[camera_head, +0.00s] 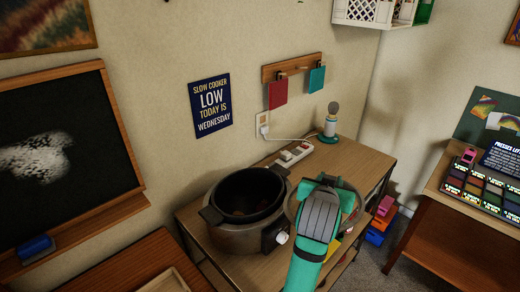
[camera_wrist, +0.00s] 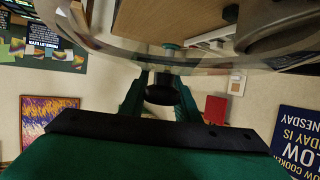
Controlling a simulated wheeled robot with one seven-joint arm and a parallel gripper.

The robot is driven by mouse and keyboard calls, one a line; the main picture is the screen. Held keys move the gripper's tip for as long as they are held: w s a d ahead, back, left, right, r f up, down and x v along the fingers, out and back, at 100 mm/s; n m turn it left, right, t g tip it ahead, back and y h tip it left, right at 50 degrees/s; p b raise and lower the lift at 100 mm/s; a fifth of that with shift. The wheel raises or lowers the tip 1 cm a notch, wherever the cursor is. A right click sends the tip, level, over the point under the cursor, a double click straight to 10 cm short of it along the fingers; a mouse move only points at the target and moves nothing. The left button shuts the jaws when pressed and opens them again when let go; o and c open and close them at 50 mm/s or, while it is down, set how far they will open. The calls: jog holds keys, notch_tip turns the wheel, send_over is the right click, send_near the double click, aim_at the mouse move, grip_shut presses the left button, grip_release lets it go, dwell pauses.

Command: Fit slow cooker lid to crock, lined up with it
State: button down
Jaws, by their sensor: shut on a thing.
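The slow cooker (camera_head: 225,236) stands on the wooden cabinet with its dark crock (camera_head: 212,216) open at the top; a little brownish content shows inside. My gripper (camera_head: 330,183) is to the right of the crock, shut on the black knob (camera_wrist: 160,94) of the clear glass lid (camera_wrist: 110,48). In the head view the lid's thin rim shows around my gripper, beside the crock's right edge and apart from its opening. Most of the lid is hidden behind my gripper there. Part of the cooker also shows at the wrist view's upper right.
A power strip (camera_head: 289,155) lies behind the cooker, and a small lamp (camera_head: 330,122) stands at the cabinet's back corner. A blue sign (camera_head: 211,106) and a hook rail (camera_head: 291,67) hang on the wall. A second table (camera_head: 455,228) stands at right.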

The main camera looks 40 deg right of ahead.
jog(key=w+a+r+n+t+y, duration=0.1)
jog(key=w+a+r, duration=0.1)
jog(key=w+a, duration=0.4)
jog(key=w+a+r+n+t, duration=0.1)
jog(key=w+a+r, duration=0.2)
jog(key=w, duration=1.1)
jog(key=a, duration=0.3)
jog(key=shift+a+r+n+t+y, duration=0.2)
jog(key=shift+a+n+t+y, duration=0.1)
jog(key=shift+y, duration=0.1)
jog(key=shift+w, duration=0.15)
jog(key=shift+a, duration=0.1)
notch_tip(320, 180, down, 6)
jog(key=shift+f, duration=0.25)
jog(key=shift+w, duration=0.1)
